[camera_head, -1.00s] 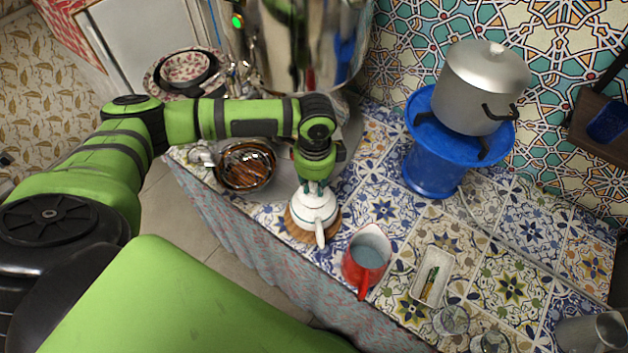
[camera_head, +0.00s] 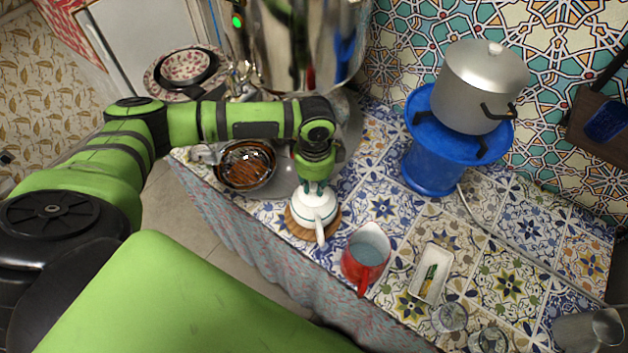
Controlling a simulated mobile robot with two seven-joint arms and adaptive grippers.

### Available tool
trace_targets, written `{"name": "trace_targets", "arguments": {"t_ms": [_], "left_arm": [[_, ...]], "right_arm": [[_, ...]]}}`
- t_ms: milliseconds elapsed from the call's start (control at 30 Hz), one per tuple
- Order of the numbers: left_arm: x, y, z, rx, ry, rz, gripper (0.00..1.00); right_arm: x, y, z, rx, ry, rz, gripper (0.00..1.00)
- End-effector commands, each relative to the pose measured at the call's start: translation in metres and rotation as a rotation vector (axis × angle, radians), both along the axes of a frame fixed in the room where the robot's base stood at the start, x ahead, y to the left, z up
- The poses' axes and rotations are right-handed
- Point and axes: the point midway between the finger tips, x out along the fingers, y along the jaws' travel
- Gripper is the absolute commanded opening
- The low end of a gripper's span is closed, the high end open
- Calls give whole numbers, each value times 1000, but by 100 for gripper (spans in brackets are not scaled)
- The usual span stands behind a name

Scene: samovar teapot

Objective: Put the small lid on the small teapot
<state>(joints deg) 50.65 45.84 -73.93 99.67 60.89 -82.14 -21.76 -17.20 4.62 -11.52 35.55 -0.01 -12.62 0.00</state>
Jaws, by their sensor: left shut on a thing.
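The small white teapot (camera_head: 314,213) stands on a round wooden trivet (camera_head: 298,229) near the front edge of the tiled counter. Its handle or spout points toward the front. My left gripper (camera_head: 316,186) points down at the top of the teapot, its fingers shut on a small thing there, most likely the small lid. The lid is largely hidden by the fingers, and I cannot tell whether it is seated in the opening. My right gripper is not in view.
A red pitcher (camera_head: 366,258) stands close to the right of the teapot. A dark glass bowl (camera_head: 246,165) is to the left, and the large metal samovar (camera_head: 300,45) is behind. A blue stand (camera_head: 432,168) carries a grey pot (camera_head: 478,88). A white tray (camera_head: 432,273) and glasses (camera_head: 450,317) are at right.

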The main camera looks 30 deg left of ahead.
Motion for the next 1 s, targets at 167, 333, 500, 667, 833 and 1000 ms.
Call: {"name": "trace_targets", "arguments": {"t_ms": [167,333,500,667,833,1000], "left_arm": [[0,0,0,0,0,0,0],[0,0,0,0,0,0,0],[-1,0,-2,0,2,0,0],[0,0,-3,1,0,0,0],[0,0,-4,1,0,0,0],[0,0,-4,1,0,0,0]], "right_arm": [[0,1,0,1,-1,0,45],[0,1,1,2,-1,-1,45],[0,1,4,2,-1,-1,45],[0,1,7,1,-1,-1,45],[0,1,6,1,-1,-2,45],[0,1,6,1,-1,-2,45]]}}
